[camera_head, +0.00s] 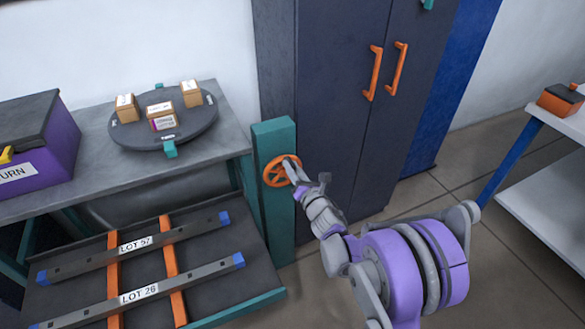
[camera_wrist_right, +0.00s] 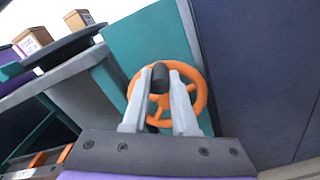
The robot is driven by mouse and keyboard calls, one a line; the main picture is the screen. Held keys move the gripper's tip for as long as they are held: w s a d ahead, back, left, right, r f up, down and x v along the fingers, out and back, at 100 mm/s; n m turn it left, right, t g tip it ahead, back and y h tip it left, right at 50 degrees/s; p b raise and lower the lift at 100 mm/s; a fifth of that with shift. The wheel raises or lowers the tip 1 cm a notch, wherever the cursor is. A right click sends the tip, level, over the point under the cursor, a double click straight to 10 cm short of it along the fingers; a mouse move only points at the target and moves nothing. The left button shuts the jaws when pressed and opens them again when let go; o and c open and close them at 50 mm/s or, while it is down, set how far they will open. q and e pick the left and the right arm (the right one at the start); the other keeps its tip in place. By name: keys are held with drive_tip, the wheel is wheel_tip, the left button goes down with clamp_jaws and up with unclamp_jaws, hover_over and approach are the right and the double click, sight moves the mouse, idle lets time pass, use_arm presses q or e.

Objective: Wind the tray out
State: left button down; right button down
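The orange handwheel (camera_head: 281,171) is mounted on a teal post (camera_head: 275,140) beside the bench. My right gripper (camera_head: 293,174) is at the wheel. In the right wrist view, its two grey fingers (camera_wrist_right: 160,85) close on either side of the wheel's dark knob (camera_wrist_right: 160,76), at the rim's upper part; the orange wheel (camera_wrist_right: 201,97) shows around them. The dark tray (camera_head: 222,288) with a teal front edge sits low at the left, below the bench top. It carries orange cross strips (camera_head: 172,262) and two grey bars labelled LOT 57 (camera_head: 190,234) and LOT 26 (camera_head: 200,274). My left gripper is out of view.
A dark turntable (camera_head: 190,128) with small boxes and a purple bin (camera_head: 60,140) stand on the grey bench (camera_head: 228,115). A dark cabinet (camera_head: 335,100) with orange handles stands behind the post. A white table (camera_head: 555,190) is at the right; floor between is clear.

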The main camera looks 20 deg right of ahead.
drive_tip(key=c, duration=0.7)
unclamp_jaws()
drive_tip(key=shift+s, duration=0.1)
drive_tip(key=s, duration=1)
drive_tip(key=shift+s+d, duration=0.15)
drive_tip(key=shift+s, duration=0.15)
